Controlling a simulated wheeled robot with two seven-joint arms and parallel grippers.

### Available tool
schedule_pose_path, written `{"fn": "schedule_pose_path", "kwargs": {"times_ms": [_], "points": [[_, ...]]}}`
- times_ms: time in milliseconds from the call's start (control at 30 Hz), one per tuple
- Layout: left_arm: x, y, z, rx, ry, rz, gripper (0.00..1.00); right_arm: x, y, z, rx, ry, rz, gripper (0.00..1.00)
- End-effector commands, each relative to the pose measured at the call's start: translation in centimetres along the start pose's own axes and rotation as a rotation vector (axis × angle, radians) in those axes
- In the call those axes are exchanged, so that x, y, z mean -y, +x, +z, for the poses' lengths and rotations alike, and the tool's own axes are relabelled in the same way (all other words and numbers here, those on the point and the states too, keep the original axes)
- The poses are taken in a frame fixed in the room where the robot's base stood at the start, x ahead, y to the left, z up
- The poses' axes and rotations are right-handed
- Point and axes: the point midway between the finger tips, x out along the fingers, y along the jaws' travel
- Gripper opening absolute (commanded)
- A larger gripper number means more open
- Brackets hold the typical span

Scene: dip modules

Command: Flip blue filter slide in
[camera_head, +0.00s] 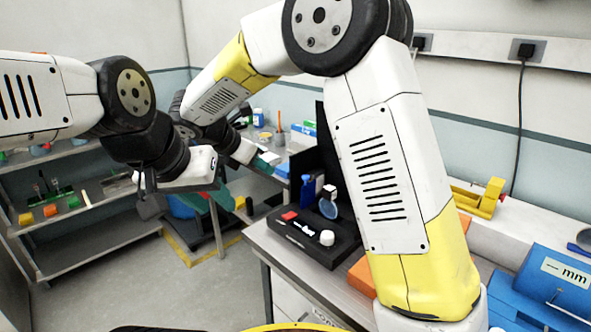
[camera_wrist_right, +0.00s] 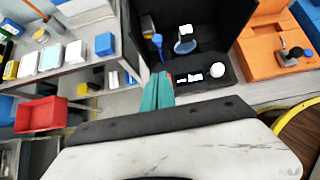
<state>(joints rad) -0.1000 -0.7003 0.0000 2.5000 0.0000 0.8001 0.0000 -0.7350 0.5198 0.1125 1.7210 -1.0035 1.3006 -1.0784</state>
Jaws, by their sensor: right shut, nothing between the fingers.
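The blue filter slide appears as a round, pale blue translucent disc (camera_head: 328,209) standing upright on a black device (camera_head: 316,248). The disc also shows in the right wrist view (camera_wrist_right: 185,46), above the device's flat base. My right gripper (camera_head: 266,161) is shut and empty, with teal fingers together (camera_wrist_right: 157,92). In the right wrist view its tips lie left of and below the disc, apart from it. My left gripper (camera_head: 211,197) hangs further left, away from the device; its finger gap is unclear.
The device base carries a red piece (camera_head: 289,215) and a white knob (camera_head: 327,238). A dark upright panel (camera_head: 327,150) stands behind it. An orange block (camera_wrist_right: 283,55) sits beside it. A red bin (camera_wrist_right: 42,115) and shelves lie left.

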Motion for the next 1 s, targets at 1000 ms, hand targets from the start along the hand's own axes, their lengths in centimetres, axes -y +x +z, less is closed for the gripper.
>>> {"fn": "schedule_pose_path", "kwargs": {"times_ms": [1000], "points": [[0.0,0.0,0.0,0.0,0.0,0.0,0.36,0.1,11.9,1.8,-0.002,0.008,-0.002,0.0]]}}
